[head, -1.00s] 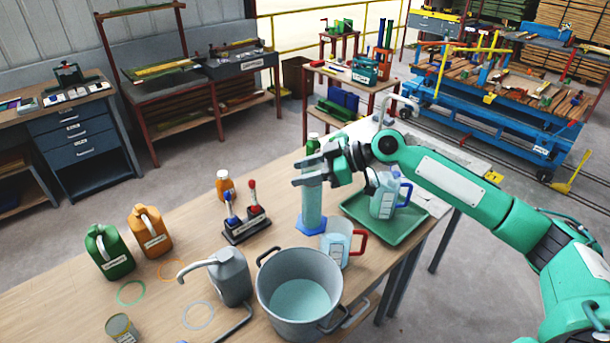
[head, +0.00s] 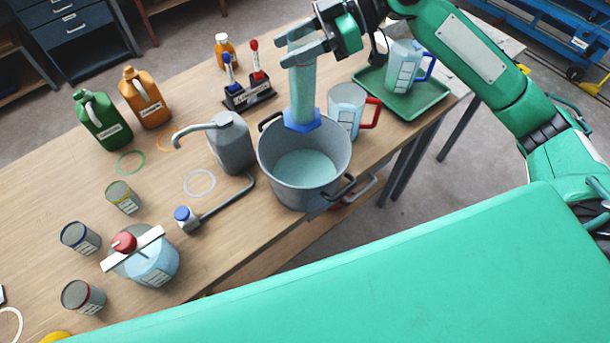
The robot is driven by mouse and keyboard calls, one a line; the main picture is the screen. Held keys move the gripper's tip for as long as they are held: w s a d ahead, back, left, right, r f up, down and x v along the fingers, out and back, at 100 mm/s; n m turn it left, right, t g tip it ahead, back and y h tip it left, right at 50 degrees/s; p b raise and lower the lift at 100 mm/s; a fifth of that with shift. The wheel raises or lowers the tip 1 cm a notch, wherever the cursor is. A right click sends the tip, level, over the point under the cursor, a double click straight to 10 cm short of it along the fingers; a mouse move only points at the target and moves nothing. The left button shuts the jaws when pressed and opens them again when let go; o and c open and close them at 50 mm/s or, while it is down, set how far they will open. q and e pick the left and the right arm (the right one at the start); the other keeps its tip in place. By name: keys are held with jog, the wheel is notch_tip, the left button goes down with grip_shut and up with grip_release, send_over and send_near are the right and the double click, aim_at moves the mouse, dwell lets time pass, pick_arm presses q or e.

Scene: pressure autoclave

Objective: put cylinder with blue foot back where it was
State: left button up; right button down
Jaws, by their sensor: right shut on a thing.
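The cylinder with the blue foot (head: 302,92) is a tall, pale green tube with a blue base. My right gripper (head: 291,45) is shut on its upper part and holds it upright. The blue foot (head: 301,120) overlaps the far rim of the grey pot (head: 268,170) in the head view; its exact height above the rim cannot be told. The wooden table (head: 60,195) carries several flat rings: a green ring (head: 118,167), an orange ring (head: 160,145) and a pale ring (head: 186,190). My left gripper is not in view.
A jug with a red handle (head: 345,105) stands close right of the cylinder. A green tray (head: 425,103) holds a blue-handled jug (head: 402,68).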

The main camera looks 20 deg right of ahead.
aim_at(305, 125)
jog(key=shift+n+g, duration=0.3)
jog(key=f+p, duration=0.1)
jog(key=f, duration=0.4)
jog(key=s+f+p, duration=0.1)
jog(key=f, duration=0.4)
jog(key=s+a+f+p, duration=0.1)
jog(key=f, duration=0.5)
jog(key=shift+p, duration=0.3)
notch_tip(305, 125, down, 3)
jog(key=shift+f+p, duration=0.1)
jog(key=shift+p, duration=0.5)
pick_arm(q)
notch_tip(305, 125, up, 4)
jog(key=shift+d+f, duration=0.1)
pick_arm(e)
jog(key=shift+s+f, duration=0.1)
jog(key=shift+f, duration=0.45)
